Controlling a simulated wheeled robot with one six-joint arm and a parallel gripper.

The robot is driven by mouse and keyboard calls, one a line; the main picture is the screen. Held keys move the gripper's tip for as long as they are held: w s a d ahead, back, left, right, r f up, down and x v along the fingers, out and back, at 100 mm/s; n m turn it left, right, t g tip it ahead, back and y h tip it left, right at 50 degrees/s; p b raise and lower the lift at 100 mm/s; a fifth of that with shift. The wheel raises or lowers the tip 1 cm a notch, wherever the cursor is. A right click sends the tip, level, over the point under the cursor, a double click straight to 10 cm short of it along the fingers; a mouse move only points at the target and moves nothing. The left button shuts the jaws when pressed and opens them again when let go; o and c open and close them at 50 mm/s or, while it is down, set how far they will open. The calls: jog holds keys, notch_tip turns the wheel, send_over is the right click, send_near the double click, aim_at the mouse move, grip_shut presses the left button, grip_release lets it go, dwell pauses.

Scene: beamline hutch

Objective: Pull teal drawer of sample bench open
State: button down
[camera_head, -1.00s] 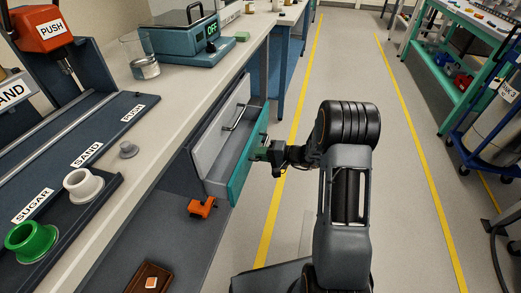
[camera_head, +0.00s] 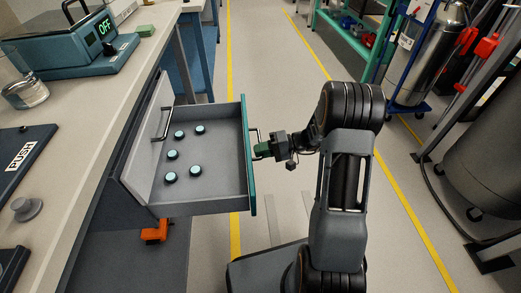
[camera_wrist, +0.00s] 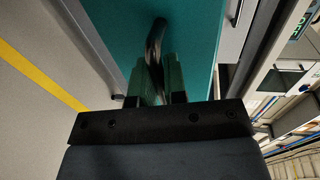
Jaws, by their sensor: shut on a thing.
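The teal drawer (camera_head: 248,160) of the sample bench (camera_head: 80,165) stands well out from the bench in the head view. Its grey inside shows, with several small dark round pieces with pale teal tops (camera_head: 171,156) on its floor. My gripper (camera_head: 262,149) is at the outer side of the teal front, shut on the drawer's handle. In the wrist view the green fingers (camera_wrist: 160,82) close around the dark curved handle (camera_wrist: 155,45), in front of the teal face (camera_wrist: 195,35). The fingertips' exact contact is partly hidden.
An orange clamp-like part (camera_head: 155,232) sits below the drawer. A teal scale (camera_head: 75,45) reading OFF and a glass beaker (camera_head: 25,92) stand on the bench top. The aisle floor (camera_head: 285,75) is clear; a steel tank (camera_head: 425,60) stands at the right.

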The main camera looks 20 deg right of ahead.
jog(key=shift+d, duration=0.15)
jog(key=c, duration=1.2)
grip_release()
jog(key=p+v, duration=0.3)
jog(key=v, duration=1.1)
jog(key=s+a+r+h+p, duration=0.4)
jog(key=r+p, duration=0.6)
jog(key=r, duration=0.4)
jog(key=s+a+r+n+h+p, duration=0.1)
jog(key=s+a+r+h+p, duration=0.3)
jog(key=r+p, duration=0.6)
jog(key=s+a+r+t+h+p, duration=0.1)
jog(key=s+a+r+h+p, duration=0.3)
jog(key=r+p, duration=0.7)
jog(key=shift+s+r+n+h, duration=0.15)
jog(key=shift+s+r+h, duration=0.35)
jog(key=shift+r, duration=0.65)
jog(key=shift+s+r+n+h, duration=0.1)
jog(key=shift+s+r+h, duration=0.2)
jog(key=shift+r+h, duration=0.6)
jog(key=shift+s+r+n+h, duration=0.15)
jog(key=shift+s+r+h, duration=0.2)
jog(key=shift+r, duration=1.1)
